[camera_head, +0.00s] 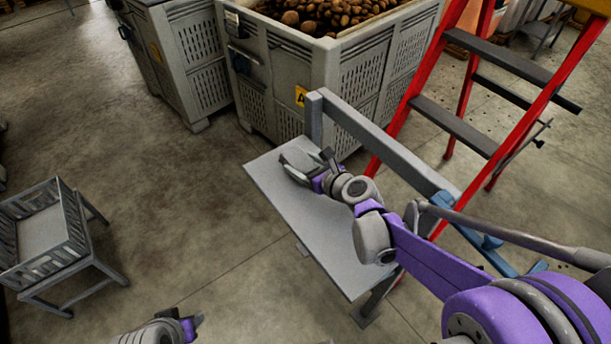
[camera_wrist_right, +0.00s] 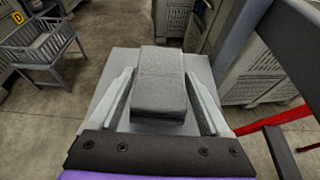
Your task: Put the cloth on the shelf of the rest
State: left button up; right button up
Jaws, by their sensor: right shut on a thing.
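The cloth (camera_wrist_right: 160,82) is a grey folded block between the fingers of my right gripper in the right wrist view. My right gripper (camera_head: 294,162) is shut on it, over the far part of the shelf (camera_head: 335,240). The shelf is a flat light-grey plate on the rest, whose grey rail (camera_head: 385,144) runs along its right side. The shelf also shows behind the cloth in the wrist view (camera_wrist_right: 122,62). I cannot tell whether the cloth touches the shelf. My left gripper (camera_head: 197,320) is at the bottom edge, partly cut off; its fingers are unclear.
A grey crate of potatoes (camera_head: 290,62) stands behind the rest, with another crate (camera_head: 180,60) to its left. A red stepladder (camera_head: 418,75) stands close on the right. A slatted grey stand (camera_head: 78,238) is at the left. The floor between is clear.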

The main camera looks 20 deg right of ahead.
jog(key=shift+f+b, duration=0.4)
jog(key=shift+f, duration=1.5)
jog(key=shift+f, duration=0.2)
jog(key=o, duration=1.2)
jog(key=shift+r, duration=0.1)
jog(key=shift+r, duration=0.1)
jog(key=shift+s+d+r, duration=0.1)
jog(key=shift+s+r, duration=0.05)
jog(key=shift+r, duration=0.05)
jog(key=p+v, duration=0.2)
jog(key=v, duration=0.9)
jog(key=shift+s+d+r, duration=0.1)
jog(key=shift+s, duration=0.15)
